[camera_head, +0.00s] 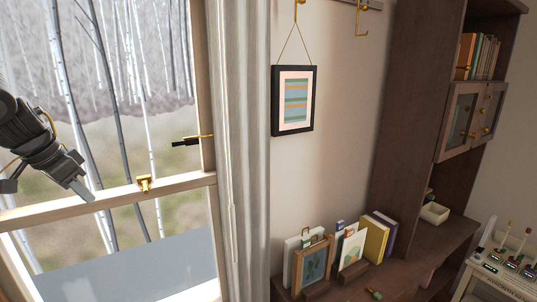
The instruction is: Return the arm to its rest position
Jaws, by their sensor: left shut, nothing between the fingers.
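My left gripper (82,190) comes in from the left edge of the head view. It is in front of the window, just above the wooden crossbar (110,197). Its fingers point down and to the right and are shut, with nothing between them. My right gripper is not in view.
A brass window latch (144,183) sits on the crossbar, right of the gripper. A grey curtain (240,150) hangs beside the window. A framed picture (293,100) hangs on the wall. A dark wooden cabinet (410,130) and a low surface with frames and books (375,240) stand at the right.

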